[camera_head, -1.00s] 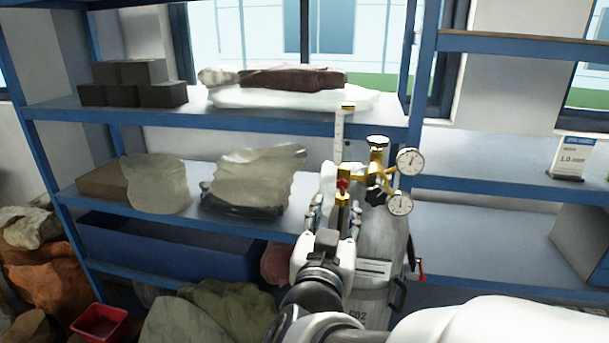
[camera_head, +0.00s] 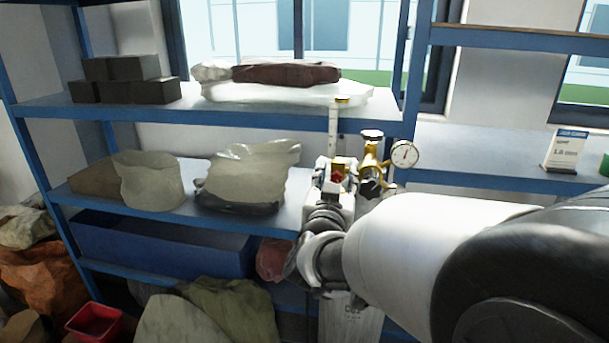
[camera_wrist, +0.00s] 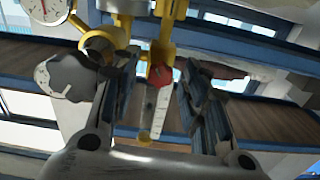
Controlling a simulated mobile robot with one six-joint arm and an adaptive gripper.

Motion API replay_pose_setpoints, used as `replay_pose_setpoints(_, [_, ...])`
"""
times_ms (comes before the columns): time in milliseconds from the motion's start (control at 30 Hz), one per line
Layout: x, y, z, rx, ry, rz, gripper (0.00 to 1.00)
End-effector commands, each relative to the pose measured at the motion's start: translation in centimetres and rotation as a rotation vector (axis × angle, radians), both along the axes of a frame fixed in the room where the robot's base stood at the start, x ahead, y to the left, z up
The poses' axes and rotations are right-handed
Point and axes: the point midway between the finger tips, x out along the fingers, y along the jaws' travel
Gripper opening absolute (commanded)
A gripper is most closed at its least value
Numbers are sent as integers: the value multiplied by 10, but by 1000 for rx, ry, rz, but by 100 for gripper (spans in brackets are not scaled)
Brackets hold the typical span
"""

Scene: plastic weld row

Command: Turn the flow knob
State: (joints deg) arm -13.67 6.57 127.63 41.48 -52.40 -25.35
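The small red flow knob (camera_wrist: 160,76) sits on a brass fitting beside the clear flow tube (camera_wrist: 162,108) in the wrist view. The red knob also shows in the head view (camera_head: 338,178), partly covered by my gripper. My gripper (camera_wrist: 158,68) is open, its dark padded fingers on either side of the red knob and tube. I cannot tell whether a finger touches the knob. The brass regulator (camera_head: 371,155) stands beside it with a round gauge (camera_head: 405,154). A larger dark grey knob (camera_wrist: 66,78) lies outside the left finger in the wrist view.
The white gas cylinder (camera_head: 350,318) stands below, mostly hidden by my arm. Blue shelves (camera_head: 165,107) behind hold dark blocks (camera_head: 130,80) and wrapped bags (camera_head: 248,178). A small sign (camera_head: 565,150) stands on the right shelf. Sacks and a red bin (camera_head: 97,322) lie low left.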

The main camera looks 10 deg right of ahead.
Motion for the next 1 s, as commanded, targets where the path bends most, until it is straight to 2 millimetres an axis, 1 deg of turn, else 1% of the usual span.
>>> replay_pose_setpoints(33, [0, 0, 0, 0, 0, 0, 38])
replay_pose_setpoints(67, [0, 0, 0, 0, 0, 0, 36])
replay_pose_setpoints(600, [0, 0, 0, 0, -1, 0, 0])
replay_pose_setpoints(833, [0, 0, 1, -8, 1, 0, 0])
replay_pose_setpoints(1000, [0, 0, 2, -53, 16, 0, 0])
